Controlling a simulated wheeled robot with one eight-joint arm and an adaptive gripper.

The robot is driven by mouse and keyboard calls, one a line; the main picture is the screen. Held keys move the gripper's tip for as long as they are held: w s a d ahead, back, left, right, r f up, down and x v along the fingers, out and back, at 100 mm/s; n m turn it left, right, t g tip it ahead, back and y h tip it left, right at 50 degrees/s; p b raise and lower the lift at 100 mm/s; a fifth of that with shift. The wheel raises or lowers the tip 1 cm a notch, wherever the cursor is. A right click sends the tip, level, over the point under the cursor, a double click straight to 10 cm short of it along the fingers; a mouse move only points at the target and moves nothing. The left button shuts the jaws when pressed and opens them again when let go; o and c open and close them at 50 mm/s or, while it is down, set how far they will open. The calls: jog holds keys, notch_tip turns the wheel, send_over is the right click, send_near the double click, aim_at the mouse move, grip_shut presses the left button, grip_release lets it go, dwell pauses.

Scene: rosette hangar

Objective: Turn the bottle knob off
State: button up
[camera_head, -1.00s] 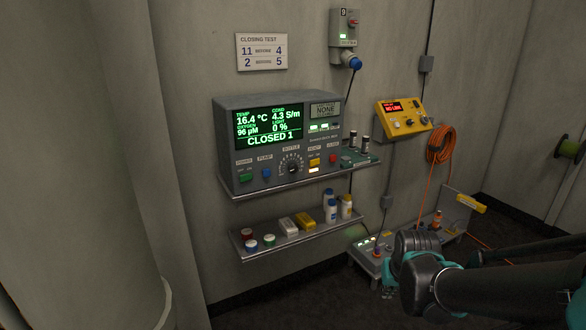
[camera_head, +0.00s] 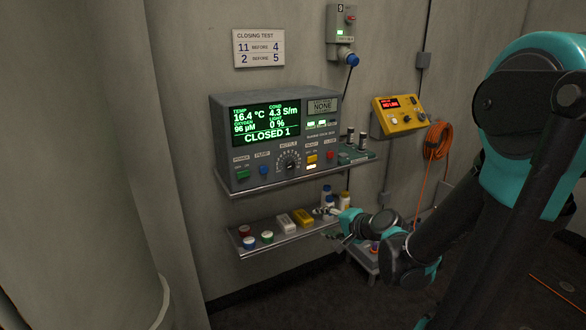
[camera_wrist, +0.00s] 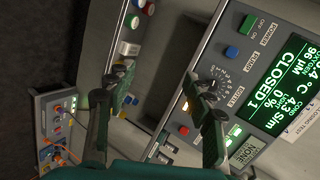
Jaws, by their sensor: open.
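The bottle knob (camera_head: 289,162) is a dark round dial with a scale around it, under the label BOTTLE on the grey console (camera_head: 222,150). The console screen (camera_head: 267,125) reads CLOSED 1. In the wrist view the knob (camera_wrist: 219,88) shows beside my right-hand finger, which partly covers it. My gripper (camera_head: 328,224) is open and empty, in front of the lower shelf's right end, below and right of the knob. In the wrist view the gripper's fingers (camera_wrist: 157,82) are spread wide, with nothing between them.
The lower shelf (camera_head: 262,250) holds small jars, white and yellow boxes, and bottles (camera_head: 327,195) close to my gripper. Small dark vials (camera_head: 356,137) stand right of the console. A yellow box (camera_head: 399,116) and coiled orange hose (camera_head: 437,142) are on the wall farther right.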

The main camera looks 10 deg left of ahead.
jog(key=w+a+r+m+t+y, duration=0.2)
jog(key=w+a+r+m+t, duration=0.1)
jog(key=w+r+m, duration=0.15)
jog(key=m+t, duration=0.3)
jog(key=m, duration=0.5)
send_near(292, 166)
jog(key=shift+n, duration=0.25)
jog(key=x, duration=0.9)
jog(key=shift+a+r, duration=0.1)
jog(key=c, duration=1.2)
jog(key=shift+o, duration=0.2)
jog(key=shift+n, duration=2.1)
